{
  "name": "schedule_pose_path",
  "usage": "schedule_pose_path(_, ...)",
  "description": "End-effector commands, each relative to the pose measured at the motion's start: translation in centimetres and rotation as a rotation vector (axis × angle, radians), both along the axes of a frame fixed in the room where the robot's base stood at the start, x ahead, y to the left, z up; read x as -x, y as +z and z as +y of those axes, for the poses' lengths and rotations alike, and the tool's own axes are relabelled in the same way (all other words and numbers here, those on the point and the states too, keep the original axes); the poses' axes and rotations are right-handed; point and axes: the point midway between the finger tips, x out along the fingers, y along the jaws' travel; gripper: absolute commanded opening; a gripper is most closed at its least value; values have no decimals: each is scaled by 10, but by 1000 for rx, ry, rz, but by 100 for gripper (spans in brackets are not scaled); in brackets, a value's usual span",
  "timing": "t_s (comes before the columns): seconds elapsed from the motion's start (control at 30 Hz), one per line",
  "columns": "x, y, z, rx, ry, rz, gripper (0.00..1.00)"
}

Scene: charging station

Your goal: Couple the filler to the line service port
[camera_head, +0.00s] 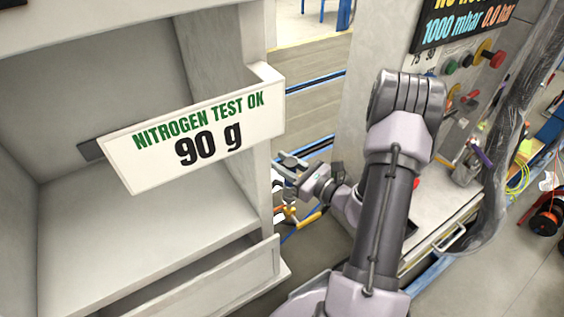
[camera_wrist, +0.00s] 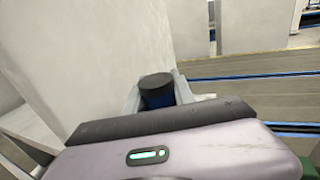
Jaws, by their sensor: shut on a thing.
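My gripper (camera_head: 287,171) reaches out to the left in the head view, beside the right edge of the pale cabinet. In the wrist view my gripper (camera_wrist: 159,97) has its grey fingers on either side of a dark cylinder with a black top and blue body (camera_wrist: 156,87). It is shut on this piece, which looks like the filler. The piece is close to a pale upright panel. Its lower end is hidden behind my wrist. I cannot make out the line service port in either view.
The pale cabinet (camera_head: 251,207) carries a sign (camera_head: 200,130) reading "NITROGEN TEST OK 90 g". A control panel with buttons (camera_head: 468,62) and a display (camera_head: 463,22) stands right.

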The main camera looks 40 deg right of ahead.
Motion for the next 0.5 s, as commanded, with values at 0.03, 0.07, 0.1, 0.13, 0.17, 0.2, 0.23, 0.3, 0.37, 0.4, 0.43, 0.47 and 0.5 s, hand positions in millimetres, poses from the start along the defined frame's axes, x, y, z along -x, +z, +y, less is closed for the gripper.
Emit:
schedule_pose_path(0.03, 0, -2, 0, 0, 0, -1, 0)
schedule_pose_path(0.07, 0, -3, 0, 0, 0, 0, 0)
schedule_pose_path(0.1, 0, -4, 0, 0, 0, 0, 0)
schedule_pose_path(0.13, 0, -5, 0, 0, 0, 0, 0)
schedule_pose_path(0.17, 0, -5, 0, 0, 0, 0, 0)
schedule_pose_path(0.2, 0, -6, 0, 0, 0, 0, 0)
schedule_pose_path(0.23, 0, -7, 0, 0, 0, 0, 0)
schedule_pose_path(0.3, 0, -9, 0, 0, 0, 0, 0)
schedule_pose_path(0.37, 0, -10, 0, 0, 0, 0, 0)
schedule_pose_path(0.4, 0, -11, 0, 0, 0, 0, 0)
schedule_pose_path(0.43, 0, -12, 0, 0, 0, 0, 0)
schedule_pose_path(0.47, 0, -13, 0, 0, 0, 0, 0)
schedule_pose_path(0.5, 0, -14, 0, 0, 0, -1, 0)
